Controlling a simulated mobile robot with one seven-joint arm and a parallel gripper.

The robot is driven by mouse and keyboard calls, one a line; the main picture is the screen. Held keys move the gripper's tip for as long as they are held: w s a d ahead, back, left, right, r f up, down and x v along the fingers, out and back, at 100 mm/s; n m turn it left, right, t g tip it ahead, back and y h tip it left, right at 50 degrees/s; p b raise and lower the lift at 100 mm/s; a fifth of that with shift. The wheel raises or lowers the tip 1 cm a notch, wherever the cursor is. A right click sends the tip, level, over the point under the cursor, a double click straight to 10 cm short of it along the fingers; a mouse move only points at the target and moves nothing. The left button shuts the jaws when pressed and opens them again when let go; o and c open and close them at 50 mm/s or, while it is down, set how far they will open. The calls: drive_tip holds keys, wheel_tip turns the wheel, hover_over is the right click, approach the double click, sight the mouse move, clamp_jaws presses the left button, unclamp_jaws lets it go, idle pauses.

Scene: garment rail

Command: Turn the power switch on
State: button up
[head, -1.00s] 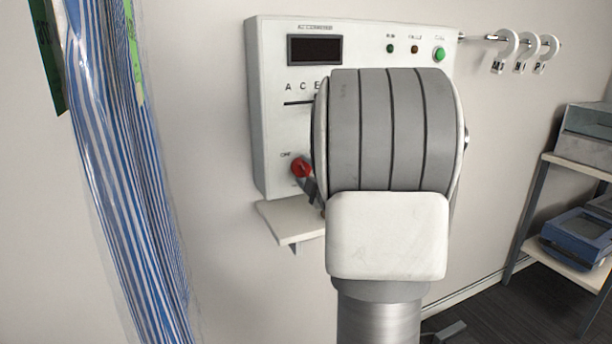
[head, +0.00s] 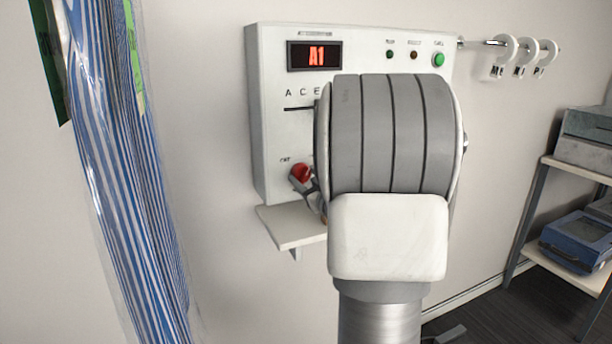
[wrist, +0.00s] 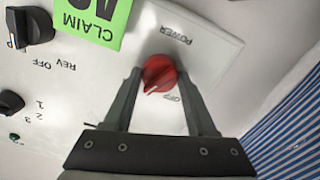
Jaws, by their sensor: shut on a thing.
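The power switch is a red round knob (head: 300,173) low on the left of the white control panel (head: 280,140). In the wrist view the red knob (wrist: 160,72) sits between the two fingers of my gripper (wrist: 159,76), which is shut on it. The printed words POWER and OFF show beside it, and its white pointer mark faces the lower left of that view. In the head view my arm hides most of the gripper and the panel's lower right.
Blue-striped bagged garments (head: 120,180) hang at the left. A small shelf (head: 290,228) juts out below the panel. A rail with white ring tags (head: 505,55) is at the right, above a shelf rack (head: 570,165). A green claim tag (wrist: 93,20) and black knobs (wrist: 30,26) show in the wrist view.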

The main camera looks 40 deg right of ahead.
drive_tip(key=shift+m+p, duration=0.45)
drive_tip(key=shift+m, duration=1.15)
drive_tip(key=shift+m, duration=0.3)
drive_tip(key=o, duration=1.4)
drive_tip(key=shift+c, duration=0.2)
drive_tip(key=v, duration=1.7)
drive_tip(key=shift+s+a+b, duration=0.15)
drive_tip(key=shift+s+b, duration=0.05)
drive_tip(key=shift+b, duration=0.1)
